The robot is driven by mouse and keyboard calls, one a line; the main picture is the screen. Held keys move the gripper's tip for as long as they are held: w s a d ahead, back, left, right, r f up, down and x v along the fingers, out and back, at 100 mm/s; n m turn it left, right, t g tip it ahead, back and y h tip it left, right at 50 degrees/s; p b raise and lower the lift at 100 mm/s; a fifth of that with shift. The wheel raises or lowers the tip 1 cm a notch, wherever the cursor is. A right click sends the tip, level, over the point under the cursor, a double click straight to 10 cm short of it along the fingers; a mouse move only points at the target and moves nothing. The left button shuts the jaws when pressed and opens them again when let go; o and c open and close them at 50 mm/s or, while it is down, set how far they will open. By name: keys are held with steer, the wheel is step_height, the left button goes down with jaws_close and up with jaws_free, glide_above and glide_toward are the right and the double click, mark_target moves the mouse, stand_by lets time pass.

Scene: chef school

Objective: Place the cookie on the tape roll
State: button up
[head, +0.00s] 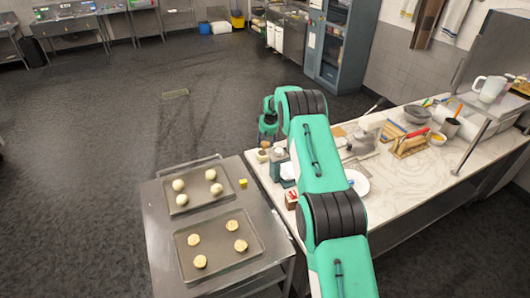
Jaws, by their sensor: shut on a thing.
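My gripper (266,141) points down over the left end of the pale counter, at the end of my green arm. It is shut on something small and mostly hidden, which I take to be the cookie. A small pale yellowish thing (262,156) shows just below the fingers; I cannot tell if it is held or resting on the counter. Several round flat cookies (232,225) lie on the front metal tray (248,262). I cannot make out the tape roll; my arm hides part of the counter.
A rear tray (228,195) holds several pale dough balls (178,184). A small yellow block (243,183) sits beside it on the steel table (158,255). A white plate (359,182), wooden rack (408,144) and grey bowl (417,114) stand on the counter. Its front right stretch is clear.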

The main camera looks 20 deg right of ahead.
mark_target(265, 156)
steer(key=shift+f, duration=1.1)
steer(key=shift+f, duration=0.1)
steer(key=shift+f+p, duration=0.4)
steer(key=shift+f, duration=1.4)
steer(key=shift+f, duration=0.15)
steer(key=o, duration=1.2)
steer(key=shift+b+v, duration=0.65)
steer(key=shift+v, duration=5.45)
